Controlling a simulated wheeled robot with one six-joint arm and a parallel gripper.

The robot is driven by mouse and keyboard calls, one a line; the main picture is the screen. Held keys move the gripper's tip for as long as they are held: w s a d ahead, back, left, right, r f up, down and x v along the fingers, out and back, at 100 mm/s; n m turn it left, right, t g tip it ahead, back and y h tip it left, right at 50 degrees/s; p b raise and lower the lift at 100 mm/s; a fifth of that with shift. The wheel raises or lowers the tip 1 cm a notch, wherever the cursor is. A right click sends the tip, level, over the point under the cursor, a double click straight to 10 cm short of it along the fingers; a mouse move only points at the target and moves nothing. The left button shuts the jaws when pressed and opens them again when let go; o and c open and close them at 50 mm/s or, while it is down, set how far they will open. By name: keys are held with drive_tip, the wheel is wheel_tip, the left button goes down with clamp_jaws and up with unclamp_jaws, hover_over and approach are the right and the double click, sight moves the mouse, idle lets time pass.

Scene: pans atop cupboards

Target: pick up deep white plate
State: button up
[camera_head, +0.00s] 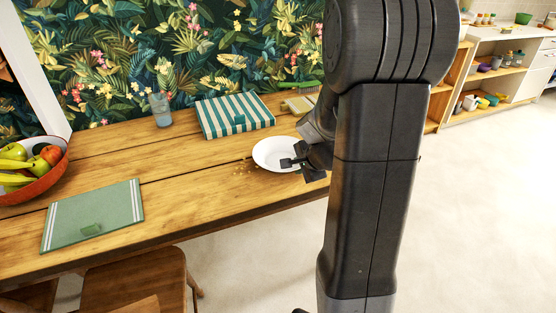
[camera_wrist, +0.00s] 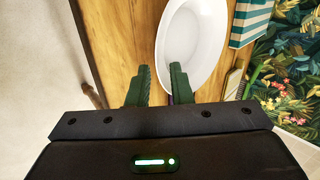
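The deep white plate (camera_head: 270,150) lies on the wooden table near its front edge, beside my arm. In the wrist view the plate (camera_wrist: 196,35) fills the top middle. My gripper (camera_wrist: 159,84) is open, with its dark fingers apart at the plate's near end. One finger overlaps the inside of the plate and the other is over the wood outside the rim. In the head view my gripper (camera_head: 298,168) is at the plate's right side, and my arm hides part of that area. I cannot tell whether the fingers touch the plate.
A striped cloth (camera_head: 234,115) lies behind the plate and a glass (camera_head: 161,110) stands further left. A red fruit bowl (camera_head: 40,184) and a green placemat (camera_head: 94,214) are at the left. Crumbs (camera_head: 243,168) lie beside the plate. A wooden chair (camera_head: 137,285) stands in front.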

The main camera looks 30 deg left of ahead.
drive_tip(key=shift+x, duration=1.05)
drive_tip(key=shift+b+x, duration=0.5)
drive_tip(key=shift+x, duration=2.25)
drive_tip(key=shift+w+r, duration=0.1)
drive_tip(key=shift+w, duration=0.1)
drive_tip(key=shift+c, duration=0.2)
clamp_jaws()
